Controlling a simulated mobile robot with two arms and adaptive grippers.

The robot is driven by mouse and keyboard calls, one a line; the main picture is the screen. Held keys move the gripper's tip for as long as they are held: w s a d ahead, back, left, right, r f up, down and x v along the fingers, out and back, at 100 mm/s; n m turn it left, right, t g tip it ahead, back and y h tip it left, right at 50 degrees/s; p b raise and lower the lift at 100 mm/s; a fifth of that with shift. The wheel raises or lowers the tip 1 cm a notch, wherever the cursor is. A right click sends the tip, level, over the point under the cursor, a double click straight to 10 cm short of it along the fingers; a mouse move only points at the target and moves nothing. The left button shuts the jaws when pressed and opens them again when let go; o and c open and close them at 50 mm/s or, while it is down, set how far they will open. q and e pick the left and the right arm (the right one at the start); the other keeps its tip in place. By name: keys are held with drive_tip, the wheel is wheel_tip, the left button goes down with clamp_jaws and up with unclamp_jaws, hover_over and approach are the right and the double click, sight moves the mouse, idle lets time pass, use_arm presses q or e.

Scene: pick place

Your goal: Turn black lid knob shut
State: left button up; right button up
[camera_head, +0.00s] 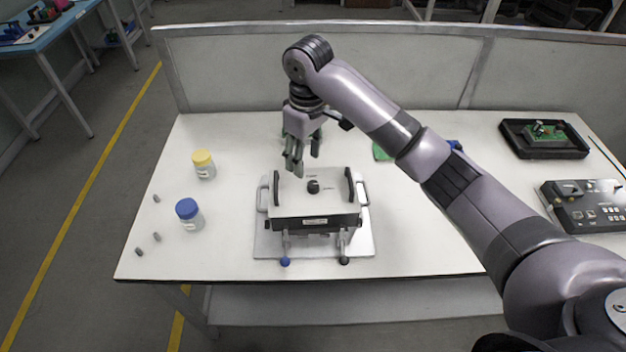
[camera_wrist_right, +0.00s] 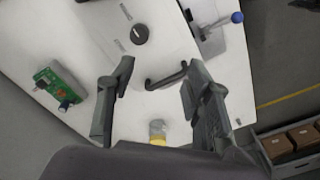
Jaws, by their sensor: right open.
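The black lid knob (camera_head: 313,186) stands in the middle of the white lid of a box-like device (camera_head: 296,200) on the table. In the wrist view the knob (camera_wrist_right: 140,34) is near the top, beyond my fingertips and apart from them. A black curved handle (camera_wrist_right: 166,76) on the lid shows between my fingers there. My right gripper (camera_head: 301,165) points down above the lid's back left edge, left of and behind the knob. Its fingers (camera_wrist_right: 156,75) are apart with nothing held between them. My left gripper is in neither view.
A yellow-capped jar (camera_head: 204,165) and a blue-capped jar (camera_head: 188,214) stand left of the device. A black tray with a green board (camera_head: 545,134) and a control panel (camera_head: 585,206) are at the right. A low partition (camera_head: 240,75) runs behind the table.

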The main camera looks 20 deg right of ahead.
approach(313, 184)
wheel_tip(313, 184, down, 9)
drive_tip(key=shift+w+a+r+p, duration=0.1)
drive_tip(key=shift+a+p, duration=0.05)
drive_tip(key=shift+p, duration=1)
clamp_jaws()
idle(0.3)
